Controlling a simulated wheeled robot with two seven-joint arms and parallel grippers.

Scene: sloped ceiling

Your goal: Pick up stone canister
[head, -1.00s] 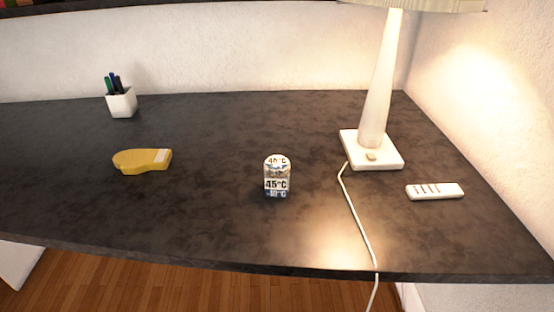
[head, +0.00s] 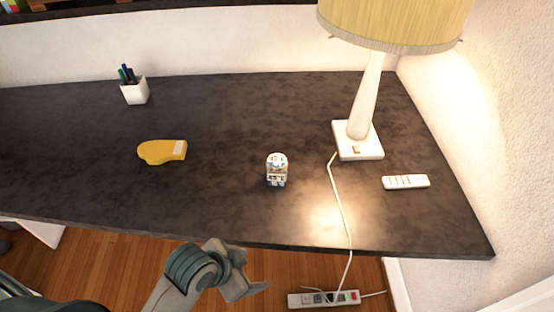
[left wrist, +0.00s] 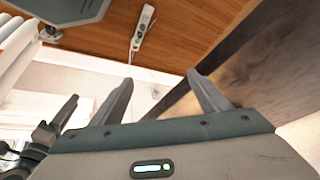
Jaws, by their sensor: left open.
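A small rounded canister (head: 277,170) with white, patterned and printed sides stands upright on the dark desk (head: 225,195), right of its middle. It is the only canister I see, and its print makes the stone hard to confirm. My left gripper (head: 250,285) is in front of the desk's near edge, below and nearer than the canister, over the floor. In the left wrist view its two fingers (left wrist: 160,85) are spread apart with nothing between them. The canister is not visible in that view. My right gripper is not in view.
A lamp (head: 367,100) with a cord, a white remote (head: 405,181), a yellow mitt-shaped object (head: 163,152) and a white pen cup (head: 135,91) are on the desk. A power strip (head: 323,298) lies on the wooden floor. The desk around the canister is clear.

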